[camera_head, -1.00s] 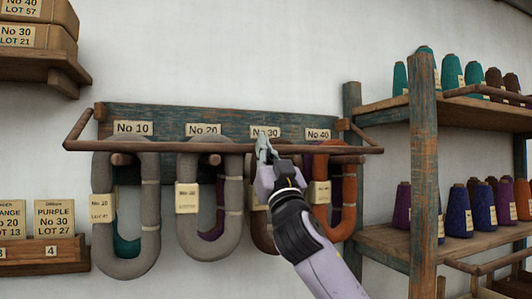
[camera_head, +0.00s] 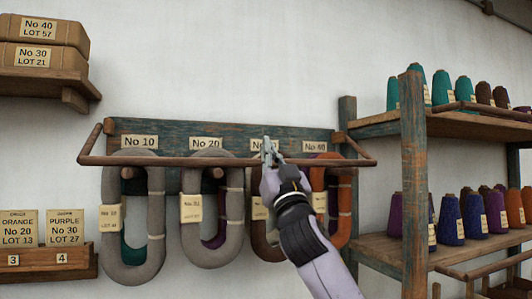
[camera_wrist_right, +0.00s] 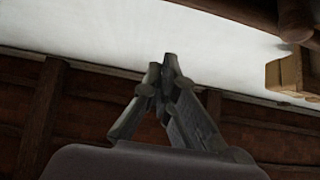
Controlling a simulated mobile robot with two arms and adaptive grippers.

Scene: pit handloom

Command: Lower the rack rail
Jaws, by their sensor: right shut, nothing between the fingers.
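The rack rail (camera_head: 160,161) is a thin brown bar on two side arms, running across the front of the blue-green rack board (camera_head: 238,132) just below its number labels. Its side arms slope down from the board's ends to the bar. Yarn hanks (camera_head: 232,215) in grey, brown and orange hang behind it. My right gripper (camera_head: 268,145) is shut and empty, with its tips a little above the bar, in front of the No 30 label; it hides part of the bar there. The closed fingertips also show in the right wrist view (camera_wrist_right: 166,62). My left gripper is out of view.
A wooden shelf post (camera_head: 414,180) with shelves of yarn cones (camera_head: 448,218) stands at the right. The white wall above the rack is clear.

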